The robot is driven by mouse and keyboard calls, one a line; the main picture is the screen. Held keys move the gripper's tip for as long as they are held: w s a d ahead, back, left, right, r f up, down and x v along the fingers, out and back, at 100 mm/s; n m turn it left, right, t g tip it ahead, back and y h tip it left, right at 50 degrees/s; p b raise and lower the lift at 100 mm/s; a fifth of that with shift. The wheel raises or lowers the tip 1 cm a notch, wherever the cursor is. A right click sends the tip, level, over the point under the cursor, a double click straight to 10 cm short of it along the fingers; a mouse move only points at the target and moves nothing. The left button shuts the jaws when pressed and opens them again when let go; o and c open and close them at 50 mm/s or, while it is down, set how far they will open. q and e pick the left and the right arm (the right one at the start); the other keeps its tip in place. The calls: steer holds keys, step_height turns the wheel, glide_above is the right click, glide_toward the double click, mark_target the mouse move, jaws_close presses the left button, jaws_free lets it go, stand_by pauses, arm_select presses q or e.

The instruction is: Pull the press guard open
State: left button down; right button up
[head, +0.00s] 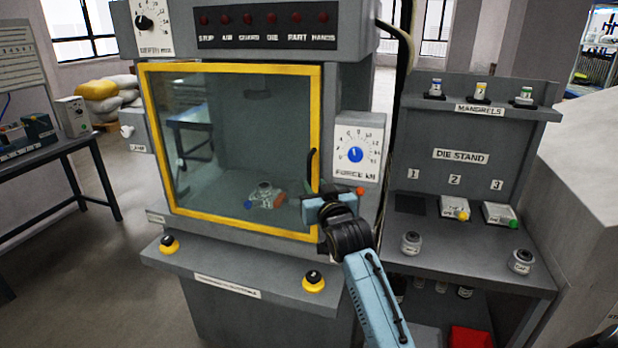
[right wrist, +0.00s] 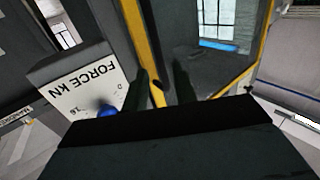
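The press guard (head: 230,67) is a clear pane in a yellow frame across the front of the grey press, and it stands closed. The pane's yellow edge (right wrist: 135,35) also shows in the right wrist view. My right gripper (head: 318,186) is at the guard's right edge, by a dark upright handle-like bar (head: 310,165). In the right wrist view its two dark fingers (right wrist: 164,80) stand apart, with the yellow edge visible between them. I cannot tell whether they touch the guard. My left gripper is in neither view.
A force dial (head: 355,155) sits close right of my right gripper. Two yellow-ringed buttons, left (head: 169,245) and right (head: 314,281), stand on the front ledge. The die stand (head: 460,155) is at right. A die-like object (head: 264,195) shows behind the pane. Floor at left is clear.

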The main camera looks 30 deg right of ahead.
mark_target(310, 178)
steer(key=shift+x, duration=2.8)
jaws_close()
